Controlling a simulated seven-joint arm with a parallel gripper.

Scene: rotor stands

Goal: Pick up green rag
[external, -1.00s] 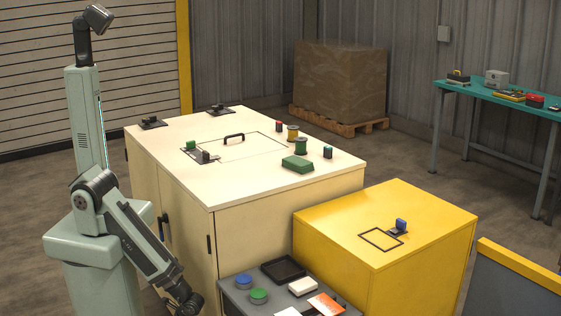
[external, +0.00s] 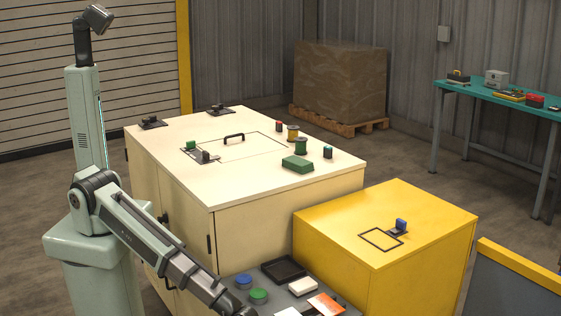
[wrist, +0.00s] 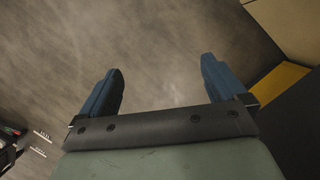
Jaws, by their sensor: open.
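The green rag (external: 297,164) is a folded, flat block of cloth. It lies on the cream cabinet top (external: 240,178), towards the right side, in the external view. My gripper (wrist: 160,72) is open and empty in the wrist view, with its two blue fingers spread over bare floor. In the external view my arm reaches down to the bottom edge, in front of the cabinet and well below and away from the rag. The fingers are not clear there. The rag does not show in the wrist view.
Spools (external: 300,146) and small buttoned items stand close behind the rag. A black handle (external: 234,136) sits on the cabinet's hatch. A yellow cabinet (external: 440,216) stands at right. A grey panel with a blue button (external: 243,281) and green button (external: 258,295) lies near my arm's end.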

